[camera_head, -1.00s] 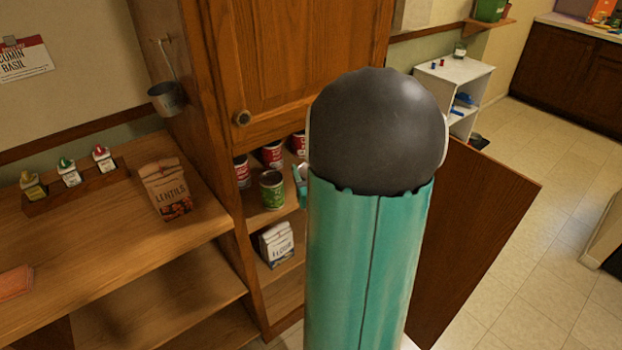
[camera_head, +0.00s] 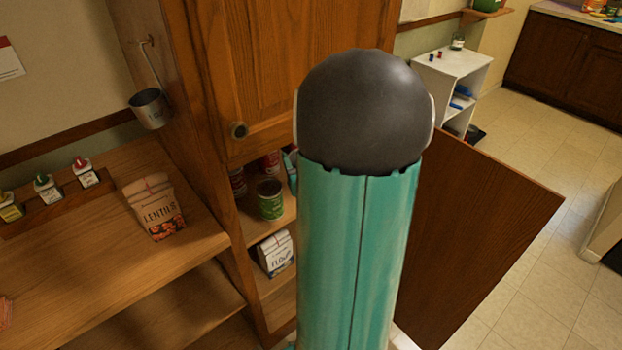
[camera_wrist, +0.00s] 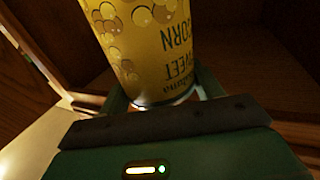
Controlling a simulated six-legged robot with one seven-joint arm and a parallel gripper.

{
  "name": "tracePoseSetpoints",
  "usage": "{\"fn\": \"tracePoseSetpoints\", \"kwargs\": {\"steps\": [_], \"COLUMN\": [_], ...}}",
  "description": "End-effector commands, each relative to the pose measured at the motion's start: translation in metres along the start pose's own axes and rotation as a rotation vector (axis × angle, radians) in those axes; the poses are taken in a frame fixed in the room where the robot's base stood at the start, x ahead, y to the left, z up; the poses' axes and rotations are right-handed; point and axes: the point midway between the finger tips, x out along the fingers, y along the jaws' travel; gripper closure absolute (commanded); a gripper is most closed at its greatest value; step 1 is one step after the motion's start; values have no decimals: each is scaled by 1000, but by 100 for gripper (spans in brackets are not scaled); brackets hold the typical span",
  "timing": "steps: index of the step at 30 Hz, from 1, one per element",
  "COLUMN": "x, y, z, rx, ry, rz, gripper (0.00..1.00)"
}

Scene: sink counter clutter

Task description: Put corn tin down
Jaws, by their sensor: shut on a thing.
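The corn tin (camera_wrist: 150,45) is yellow with dark lettering and shows in the wrist view, upside down in that picture. My gripper (camera_wrist: 160,105) is shut on it, with a finger on each side of its end. Brown wooden walls surround the tin there. Whether its base touches a surface cannot be told. In the head view my own arm hides the tin and most of my gripper; only a small teal part shows beside the shelf.
In the head view, a green tin (camera_head: 270,199) and red tins (camera_head: 270,163) stand on the cupboard shelf. A flour bag (camera_head: 275,253) is on the shelf below. A lentils bag (camera_head: 155,207) stands on the left counter. The brown cupboard door (camera_head: 480,240) is open at right.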

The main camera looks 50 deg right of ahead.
Motion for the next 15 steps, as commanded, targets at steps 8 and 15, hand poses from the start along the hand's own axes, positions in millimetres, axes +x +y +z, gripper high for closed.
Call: {"fn": "tracePoseSetpoints", "kwargs": {"steps": [8, 15], "x": [41, 81], "y": [24, 44], "z": [22, 49], "rx": [1, 1], "ry": [1, -2], "rz": [3, 2], "gripper": [92, 92]}}
